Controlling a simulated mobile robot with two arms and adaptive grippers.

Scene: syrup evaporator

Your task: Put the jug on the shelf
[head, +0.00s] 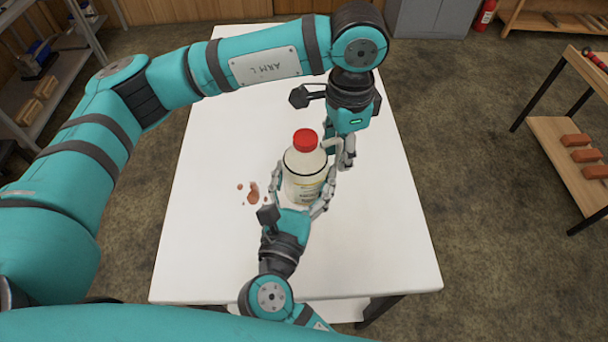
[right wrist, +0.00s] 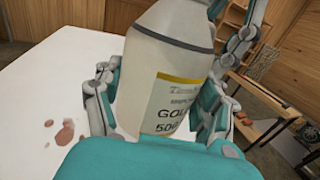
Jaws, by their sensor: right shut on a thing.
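A whitish jug (head: 304,176) with a red cap and a label stands upright over the white table (head: 205,240). It fills the middle of the right wrist view (right wrist: 170,60), where its base is hidden by my gripper. My right gripper (head: 309,199) is shut on the jug's body, with fingers on both sides of it. My left gripper (head: 342,152) reaches down from the far side, its fingers beside the jug's handle. Whether they are closed on the handle, I cannot tell. I also cannot tell whether the jug touches the table. No shelf is clearly singled out.
Brown spots (head: 252,194) mark the table left of the jug. A shelf rack (head: 35,85) with boxes stands at the left. A wooden rack (head: 560,145) with brick-like blocks stands at the right. A grey cabinet (head: 428,18) and a red extinguisher (head: 486,14) are at the back.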

